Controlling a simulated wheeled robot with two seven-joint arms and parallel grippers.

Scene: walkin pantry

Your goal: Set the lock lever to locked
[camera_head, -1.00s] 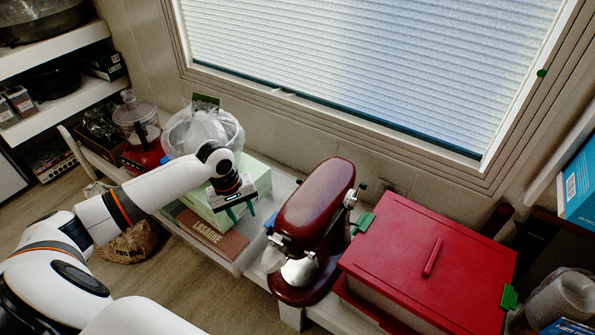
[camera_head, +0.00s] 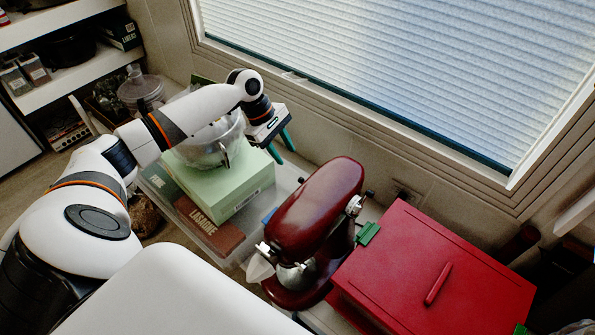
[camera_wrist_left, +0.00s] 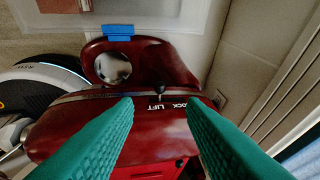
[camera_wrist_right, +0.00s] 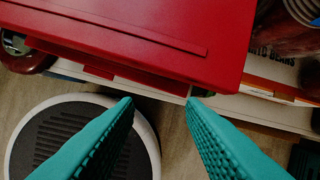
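A dark red stand mixer (camera_head: 318,205) stands left of the red box. The left wrist view shows its red side (camera_wrist_left: 60,135) with white LOCK and LIFT lettering. A small lock lever (camera_wrist_left: 159,88) with a dark round knob sits between the two words; I cannot tell its exact setting. In the head view a dark-tipped lever (camera_head: 369,193) shows at the mixer's right side. My left gripper (camera_head: 284,150) is open and empty, behind and left of the mixer. Its fingers (camera_wrist_left: 159,105) frame the lever in the wrist view, apart from it. My right gripper (camera_wrist_right: 160,100) is open and empty.
A red lidded box (camera_head: 425,275) stands right of the mixer; its edge (camera_wrist_right: 130,40) lies ahead of the right fingers. A green box (camera_head: 225,185) with a bowl on it and a lasagne box (camera_head: 212,225) sit in a clear bin to the left. A window wall closes the back.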

